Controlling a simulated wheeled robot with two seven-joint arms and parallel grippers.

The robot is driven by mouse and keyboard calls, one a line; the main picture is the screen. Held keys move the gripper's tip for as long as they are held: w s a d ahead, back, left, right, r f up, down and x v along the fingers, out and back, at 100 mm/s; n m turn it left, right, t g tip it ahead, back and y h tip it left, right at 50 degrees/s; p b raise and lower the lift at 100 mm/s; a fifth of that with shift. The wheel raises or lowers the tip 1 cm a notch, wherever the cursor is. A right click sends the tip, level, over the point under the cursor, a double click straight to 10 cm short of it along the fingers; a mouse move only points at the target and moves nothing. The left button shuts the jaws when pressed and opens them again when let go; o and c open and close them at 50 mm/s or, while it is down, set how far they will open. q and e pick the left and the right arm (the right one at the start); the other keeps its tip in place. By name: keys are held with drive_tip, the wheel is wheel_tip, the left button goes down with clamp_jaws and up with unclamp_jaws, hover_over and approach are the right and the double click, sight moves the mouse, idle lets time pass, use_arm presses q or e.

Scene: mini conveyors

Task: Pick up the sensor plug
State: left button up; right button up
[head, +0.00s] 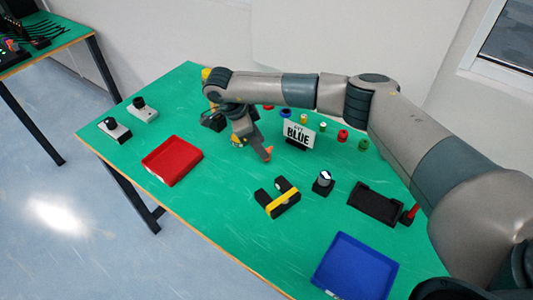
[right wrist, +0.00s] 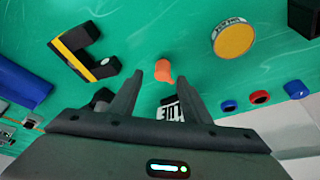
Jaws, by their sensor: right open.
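A small orange piece (head: 268,154), which looks like the sensor plug, stands on the green table near the sign. It also shows in the right wrist view (right wrist: 163,70), between and just beyond my fingertips. My right gripper (head: 258,147) points down beside it, with its arm coming in from the right. In the right wrist view its two dark fingers (right wrist: 161,78) are spread apart, with nothing visibly clamped. Whether a finger touches the orange piece cannot be told. My left gripper is not in view.
A sign reading BLUE (head: 299,134) stands close by, with several coloured rings behind. A black holder with a yellow bar (head: 282,201), a red tray (head: 172,160), a blue tray (head: 352,270) and a black tray (head: 375,204) lie around.

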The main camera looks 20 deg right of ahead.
drive_tip(key=shift+d+f+p, duration=0.25)
drive_tip(key=shift+f+p, duration=0.25)
drive_tip(key=shift+p, duration=0.2)
drive_tip(key=p+x, duration=0.2)
drive_tip(key=x, duration=0.1)
drive_tip(key=shift+w, duration=0.15)
drive_tip(key=shift+d+f, duration=0.15)
drive_tip(key=shift+f, duration=0.4)
clamp_jaws()
